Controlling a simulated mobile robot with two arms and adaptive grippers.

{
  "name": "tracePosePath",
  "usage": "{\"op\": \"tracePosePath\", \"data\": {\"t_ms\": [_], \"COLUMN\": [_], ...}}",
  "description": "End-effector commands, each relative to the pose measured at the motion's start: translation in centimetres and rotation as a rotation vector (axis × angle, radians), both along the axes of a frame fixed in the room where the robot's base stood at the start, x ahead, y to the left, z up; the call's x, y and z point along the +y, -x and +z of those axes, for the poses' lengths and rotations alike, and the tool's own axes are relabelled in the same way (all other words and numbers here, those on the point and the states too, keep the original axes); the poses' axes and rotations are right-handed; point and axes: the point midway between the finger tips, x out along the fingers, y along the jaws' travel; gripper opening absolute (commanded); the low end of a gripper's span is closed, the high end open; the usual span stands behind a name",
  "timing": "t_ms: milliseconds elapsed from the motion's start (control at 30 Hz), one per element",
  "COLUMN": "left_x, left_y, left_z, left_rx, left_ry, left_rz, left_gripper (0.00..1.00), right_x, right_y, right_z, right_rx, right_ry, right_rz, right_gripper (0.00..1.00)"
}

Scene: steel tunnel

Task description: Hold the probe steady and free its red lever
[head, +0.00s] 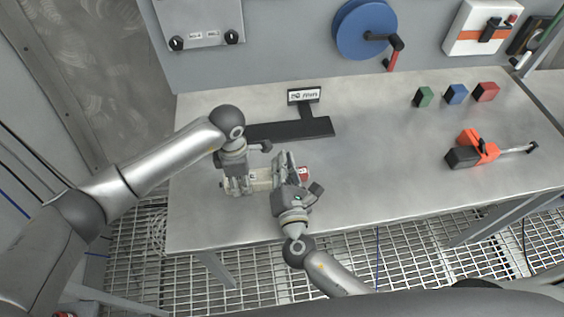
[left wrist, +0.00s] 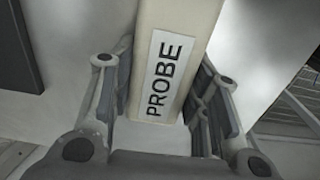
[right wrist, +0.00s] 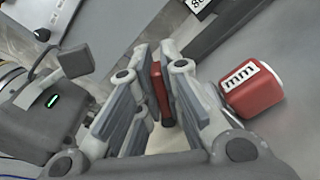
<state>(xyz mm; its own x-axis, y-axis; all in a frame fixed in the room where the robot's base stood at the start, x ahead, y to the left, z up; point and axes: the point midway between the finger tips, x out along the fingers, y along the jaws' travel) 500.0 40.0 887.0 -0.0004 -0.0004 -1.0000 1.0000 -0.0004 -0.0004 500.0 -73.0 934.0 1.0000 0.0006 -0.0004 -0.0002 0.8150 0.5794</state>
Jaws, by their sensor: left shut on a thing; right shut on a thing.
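The probe (head: 262,179) is a cream bar lying on the steel bench near its front edge. My left gripper (head: 237,186) is shut on its left part. In the left wrist view the probe (left wrist: 180,25) runs between the fingers, with a white PROBE label. My right gripper (head: 284,161) is at the probe's right part. In the right wrist view its fingers (right wrist: 152,80) are shut on the narrow red lever (right wrist: 161,94). A red end piece marked "mm" (right wrist: 251,92) lies just right of these fingers. My grippers cover much of the probe in the head view.
A black stand with a small sign (head: 304,96) is just behind the probe. A blue reel (head: 364,28) is on the back wall. Green (head: 424,97), blue (head: 456,94) and red (head: 486,92) blocks and an orange-black tool (head: 478,148) lie right. The bench's middle is clear.

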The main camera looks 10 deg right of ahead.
Motion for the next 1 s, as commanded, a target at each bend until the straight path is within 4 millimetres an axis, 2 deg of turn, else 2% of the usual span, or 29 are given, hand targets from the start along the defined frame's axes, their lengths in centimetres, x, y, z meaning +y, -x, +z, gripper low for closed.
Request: {"op": "tracePosePath", "data": {"t_ms": [400,433,500,833,1000], "left_x": [0.1,0.1,0.1,0.1,0.1], "left_y": [-0.1,-0.1,-0.1,-0.1,0.0], "left_z": [0.0,0.0,0.0,0.0,0.0], "left_rx": [-0.002,-0.002,-0.002,-0.001,-0.001], "left_ry": [-0.001,-0.001,-0.001,-0.001,-0.001], "left_rz": [0.004,0.004,0.004,0.002,0.001], "left_gripper": [0.14,0.14,0.14,0.14,0.14], "right_x": [-0.1,-0.1,-0.1,-0.1,0.0], "right_y": [0.0,0.0,0.0,0.1,2.0], "right_z": [0.0,0.0,0.0,0.0,-0.1], "right_rx": [0.000,0.000,0.000,0.000,0.002], "right_ry": [-0.010,-0.010,-0.010,-0.008,-0.008], "right_rz": [-0.003,-0.003,-0.003,-0.001,-0.001], "right_gripper": [0.00,0.09,0.18,0.18,0.18]}}
